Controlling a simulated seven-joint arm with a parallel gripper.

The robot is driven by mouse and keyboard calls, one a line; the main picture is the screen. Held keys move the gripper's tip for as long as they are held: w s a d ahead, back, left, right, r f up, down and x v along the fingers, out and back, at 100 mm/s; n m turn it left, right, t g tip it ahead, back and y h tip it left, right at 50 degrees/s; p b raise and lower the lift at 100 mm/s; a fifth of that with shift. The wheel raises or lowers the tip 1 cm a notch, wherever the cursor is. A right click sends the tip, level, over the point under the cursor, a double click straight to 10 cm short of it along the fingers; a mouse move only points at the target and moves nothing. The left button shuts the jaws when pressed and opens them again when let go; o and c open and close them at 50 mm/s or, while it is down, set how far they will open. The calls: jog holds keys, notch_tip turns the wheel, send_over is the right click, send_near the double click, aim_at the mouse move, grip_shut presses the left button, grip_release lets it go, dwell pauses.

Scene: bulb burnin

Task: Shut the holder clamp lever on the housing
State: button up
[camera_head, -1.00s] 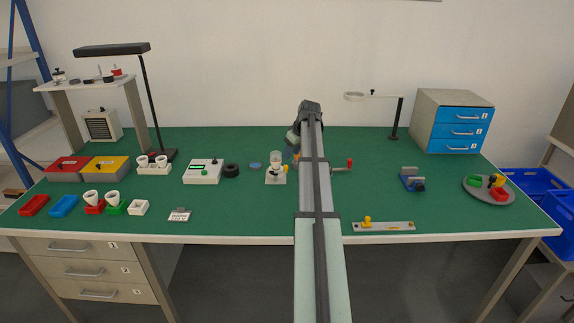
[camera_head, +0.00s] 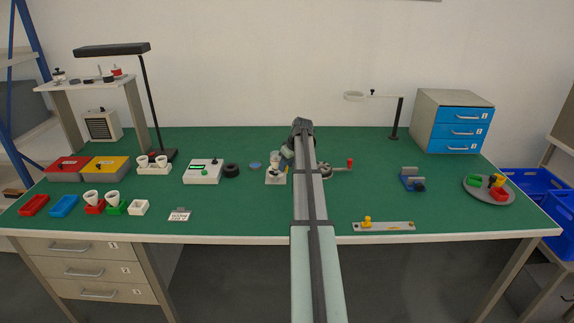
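The housing (camera_head: 274,179) is a small light-grey block with a whitish, clear-looking part standing on it, just left of my arm. A small yellow piece, perhaps the clamp lever, shows at its right side, partly covered; I cannot tell its angle. My gripper (camera_head: 286,158) is at the upper right of the housing, very close to it. Whether it touches the lever is too small to tell. Its fingers are small and partly hidden by my arm, so their opening cannot be made out.
A white box with a green display (camera_head: 203,171) and a black ring (camera_head: 231,170) stand left of the housing. A red-knobbed crank device (camera_head: 349,162) is right of my arm, partly hidden. A strip with a yellow knob (camera_head: 390,226) lies at the front edge. Green mat is free in front.

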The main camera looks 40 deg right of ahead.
grip_shut()
jog(key=shift+s+a+m, duration=0.1)
jog(key=shift+a+m, duration=0.05)
jog(key=shift+m, duration=0.15)
jog(key=m, duration=0.1)
jog(key=a+m+h, duration=0.1)
jog(key=shift+s+m, duration=0.3)
jog(key=m, duration=0.1)
jog(key=a+m+h, duration=0.1)
jog(key=shift+s+a+m+g, duration=0.1)
jog(key=shift+m+g, duration=0.2)
jog(key=m, duration=0.1)
jog(key=a+m+h, duration=0.1)
jog(key=m, duration=0.1)
jog(key=shift+a+g, duration=0.15)
jog(key=shift+g, duration=0.25)
jog(key=shift+a+m+g+h, duration=0.2)
jog(key=shift+a+m+g, duration=0.05)
jog(key=shift+m, duration=0.55)
jog(key=shift+a+m+g+h, duration=0.2)
jog(key=shift+a+m+g, duration=0.05)
jog(key=shift+m, duration=0.55)
